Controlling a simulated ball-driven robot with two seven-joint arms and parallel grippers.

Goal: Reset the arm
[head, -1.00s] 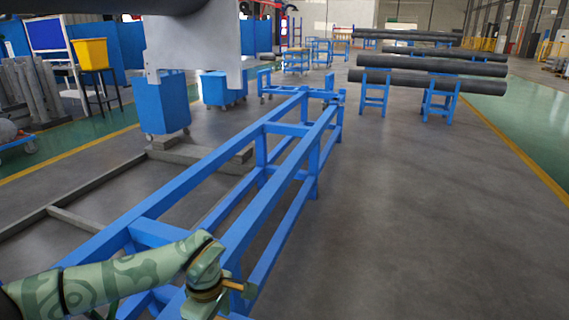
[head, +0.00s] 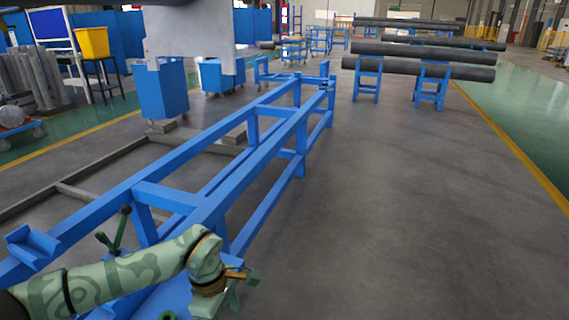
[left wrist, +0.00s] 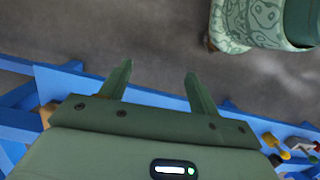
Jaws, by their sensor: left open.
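My left arm, green and patterned, comes in from the lower left of the head view. Its gripper (head: 243,283) is small and partly hidden there, over the near end of a long blue frame (head: 215,210). In the left wrist view the left gripper (left wrist: 158,72) has two green fingers standing well apart with nothing between them, so it is open and empty. Grey floor shows beyond the fingertips and blue bars (left wrist: 80,90) lie beyond the gripper body. My right gripper is in neither view.
Black pipes (head: 420,66) rest on blue stands at the back right. The grey floor right of the frame is clear.

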